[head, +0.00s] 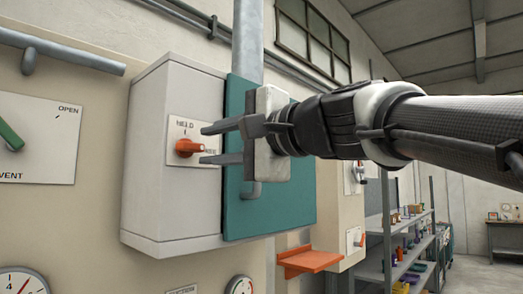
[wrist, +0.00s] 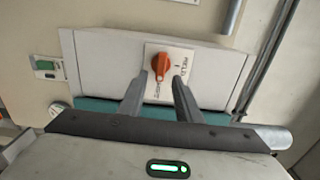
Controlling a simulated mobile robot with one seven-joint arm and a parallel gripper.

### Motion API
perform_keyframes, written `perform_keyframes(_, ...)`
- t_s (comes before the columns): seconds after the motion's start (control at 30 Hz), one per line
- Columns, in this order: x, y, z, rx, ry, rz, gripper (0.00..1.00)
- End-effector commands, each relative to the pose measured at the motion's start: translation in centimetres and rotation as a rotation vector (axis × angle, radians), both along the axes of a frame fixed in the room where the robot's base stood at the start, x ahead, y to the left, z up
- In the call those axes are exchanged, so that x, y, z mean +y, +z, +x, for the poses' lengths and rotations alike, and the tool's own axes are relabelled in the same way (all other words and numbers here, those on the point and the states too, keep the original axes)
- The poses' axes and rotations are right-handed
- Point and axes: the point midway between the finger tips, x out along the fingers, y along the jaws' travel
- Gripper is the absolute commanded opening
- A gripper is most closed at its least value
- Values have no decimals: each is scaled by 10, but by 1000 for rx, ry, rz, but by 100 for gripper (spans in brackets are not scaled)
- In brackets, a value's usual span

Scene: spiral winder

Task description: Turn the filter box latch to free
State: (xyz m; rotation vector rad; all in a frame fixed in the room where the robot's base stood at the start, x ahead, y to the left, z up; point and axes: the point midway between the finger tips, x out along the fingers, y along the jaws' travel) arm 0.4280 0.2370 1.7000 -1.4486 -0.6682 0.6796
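The filter box (head: 172,160) is a pale grey box on the beige wall, with a teal panel (head: 290,205) on its right side. Its latch is an orange knob (head: 188,148) on a white plate marked HELD; the plate's other word is partly hidden. In the wrist view the orange latch (wrist: 160,66) sits ahead of the fingers on its plate (wrist: 182,58). My gripper (head: 205,144) is open, its two dark fingers spread one above the other beside the latch. In the wrist view my gripper (wrist: 160,78) has its fingertips either side of the knob's lower end; contact cannot be told.
A green lever (head: 10,136) on a plate marked OPEN and VENT is at the left. Gauges (head: 20,284) sit low on the wall. An orange shelf (head: 309,261) juts out below right. A pipe (head: 247,45) runs above the box. Metal shelving (head: 400,245) stands at the right.

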Motion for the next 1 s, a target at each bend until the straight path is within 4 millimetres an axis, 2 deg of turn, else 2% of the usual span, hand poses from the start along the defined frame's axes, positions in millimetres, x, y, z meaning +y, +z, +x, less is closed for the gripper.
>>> perform_keyframes(0.3,-61,-1,-52,-3,-3,1,31)
perform_keyframes(0.5,-92,-1,-79,-2,-2,1,31)
perform_keyframes(0.7,-109,-1,-93,0,-1,0,31)
perform_keyframes(1.0,-112,-1,-95,1,-1,0,31)
